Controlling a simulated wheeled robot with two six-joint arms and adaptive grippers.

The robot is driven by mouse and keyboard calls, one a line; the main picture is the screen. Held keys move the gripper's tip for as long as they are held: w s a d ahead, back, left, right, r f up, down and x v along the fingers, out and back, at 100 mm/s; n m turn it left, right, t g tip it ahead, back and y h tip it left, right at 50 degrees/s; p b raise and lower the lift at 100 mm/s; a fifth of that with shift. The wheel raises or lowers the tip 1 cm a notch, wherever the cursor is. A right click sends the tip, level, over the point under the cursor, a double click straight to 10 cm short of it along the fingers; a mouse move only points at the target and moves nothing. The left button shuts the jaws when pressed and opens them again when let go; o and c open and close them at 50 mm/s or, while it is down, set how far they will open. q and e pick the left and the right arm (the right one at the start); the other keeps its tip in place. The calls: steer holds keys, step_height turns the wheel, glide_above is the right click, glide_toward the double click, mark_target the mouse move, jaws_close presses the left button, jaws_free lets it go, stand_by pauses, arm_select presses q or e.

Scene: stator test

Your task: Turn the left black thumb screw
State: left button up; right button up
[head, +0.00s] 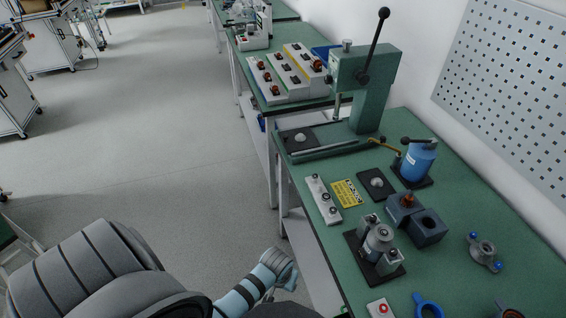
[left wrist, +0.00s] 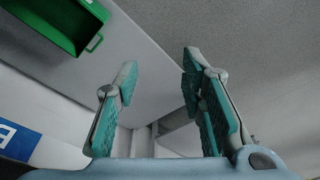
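A fixture on a black base plate (head: 360,259) stands on the green bench, with a metal cylinder (head: 378,241) between two grey blocks. Small dark knobs seem to sit on top of the blocks, but they are too small to identify surely as the black thumb screws. My left arm (head: 240,298) comes in low at the bottom, left of the bench edge and well apart from the fixture. In the left wrist view my left gripper (left wrist: 160,62) has its teal-padded fingers spread apart with nothing between them. My right gripper is not in view.
A green arbor press (head: 371,80) stands farther back. A white strip with knobs (head: 323,199), a yellow label (head: 347,193), a blue bottle-shaped device (head: 418,160) and dark blue blocks (head: 427,227) surround the fixture. A green bin (left wrist: 62,25) shows in the wrist view.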

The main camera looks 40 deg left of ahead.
arm_select(q)
steer(key=shift+s+f, duration=0.1)
steer(key=shift+f, duration=0.05)
stand_by(0.3)
steer(key=s+a+f+m, duration=0.3)
steer(key=s+f, duration=0.9)
steer(key=s, duration=0.5)
step_height(320, 180, up, 46)
steer(key=r+m+g, duration=0.1)
steer(key=m+g, duration=0.1)
steer(key=m, duration=1.8)
glide_above(374, 218)
steer(key=shift+h, duration=0.3)
step_height(374, 218, down, 14)
steer(key=b, duration=0.3)
steer(key=shift+f, duration=0.1)
jaws_close()
